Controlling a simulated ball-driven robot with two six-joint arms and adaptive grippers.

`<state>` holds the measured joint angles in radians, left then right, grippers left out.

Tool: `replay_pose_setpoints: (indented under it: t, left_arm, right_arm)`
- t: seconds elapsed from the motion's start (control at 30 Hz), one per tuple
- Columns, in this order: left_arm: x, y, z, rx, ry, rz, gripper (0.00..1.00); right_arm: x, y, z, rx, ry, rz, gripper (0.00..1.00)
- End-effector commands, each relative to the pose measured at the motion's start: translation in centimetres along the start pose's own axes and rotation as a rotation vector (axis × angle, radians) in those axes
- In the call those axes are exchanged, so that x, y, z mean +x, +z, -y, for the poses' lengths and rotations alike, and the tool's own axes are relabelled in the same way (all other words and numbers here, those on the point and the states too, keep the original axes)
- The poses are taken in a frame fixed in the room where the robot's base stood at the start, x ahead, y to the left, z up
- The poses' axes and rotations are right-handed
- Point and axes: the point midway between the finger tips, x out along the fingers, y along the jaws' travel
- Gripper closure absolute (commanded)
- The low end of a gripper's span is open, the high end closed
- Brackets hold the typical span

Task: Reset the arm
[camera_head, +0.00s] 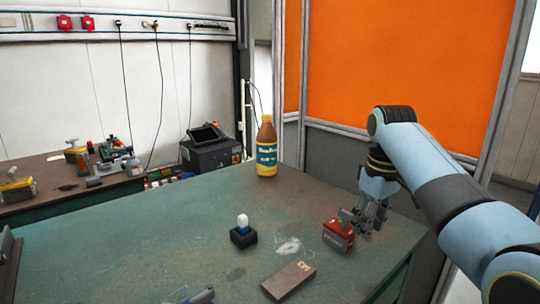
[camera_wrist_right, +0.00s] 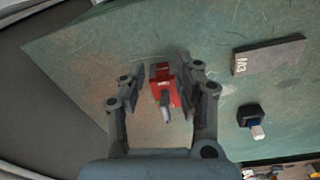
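My right gripper (camera_head: 372,222) is at the right side of the green worktable (camera_head: 150,235), close to a red block with a grey lever (camera_head: 338,237). In the right wrist view its two fingers (camera_wrist_right: 160,72) are spread. The red block (camera_wrist_right: 161,73) shows between them, with a gap on each side. The fingers hold nothing. The block appears to rest on the table. My left gripper is not in view.
A brown bottle (camera_head: 266,148) stands at the table's back. A dark block with a white-topped piece (camera_head: 243,233) and a flat grey-brown bar (camera_head: 289,281) are nearby. An orange panel (camera_head: 400,70) rises behind. The table's left middle is clear.

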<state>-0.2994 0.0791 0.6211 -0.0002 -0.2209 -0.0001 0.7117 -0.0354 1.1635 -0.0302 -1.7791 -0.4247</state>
Motion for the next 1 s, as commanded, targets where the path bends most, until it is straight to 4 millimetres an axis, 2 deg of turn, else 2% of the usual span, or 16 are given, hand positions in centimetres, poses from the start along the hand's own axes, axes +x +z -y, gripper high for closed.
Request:
replay_pose_setpoints:
  t: [0.03, 0.1, 0.17, 0.2, 0.3, 0.4, 0.5, 0.7, 1.0]
  left_arm:
    - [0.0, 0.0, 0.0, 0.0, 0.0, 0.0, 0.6]
    - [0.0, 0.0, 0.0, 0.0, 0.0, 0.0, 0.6]
    - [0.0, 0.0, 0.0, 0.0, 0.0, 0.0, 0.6]
    - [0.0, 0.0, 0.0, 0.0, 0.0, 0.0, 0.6]
    - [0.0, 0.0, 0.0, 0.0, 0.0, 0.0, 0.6]
    - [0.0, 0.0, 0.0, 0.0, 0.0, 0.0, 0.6]
    - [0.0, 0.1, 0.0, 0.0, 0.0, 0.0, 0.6]
    - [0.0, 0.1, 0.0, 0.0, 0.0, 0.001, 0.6]
    - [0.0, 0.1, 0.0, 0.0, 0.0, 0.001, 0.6]
  right_arm:
    - [2.5, 3.0, 0.4, 0.039, 0.011, -0.005, 0.67]
    - [4.8, 6.8, 1.0, 0.094, 0.031, -0.025, 0.67]
    - [6.3, 10.3, 1.7, 0.138, 0.049, -0.041, 0.67]
    - [7.0, 12.7, 2.3, 0.164, 0.06, -0.052, 0.67]
    - [7.8, 18.4, 4.0, 0.222, 0.089, -0.082, 0.67]
    - [7.4, 22.8, 5.5, 0.261, 0.108, -0.108, 0.67]
    - [6.6, 26.0, 6.8, 0.286, 0.119, -0.128, 0.67]
    - [4.5, 30.6, 8.8, 0.318, 0.13, -0.159, 0.67]
    - [1.2, 35.0, 11.2, 0.348, 0.132, -0.196, 0.67]
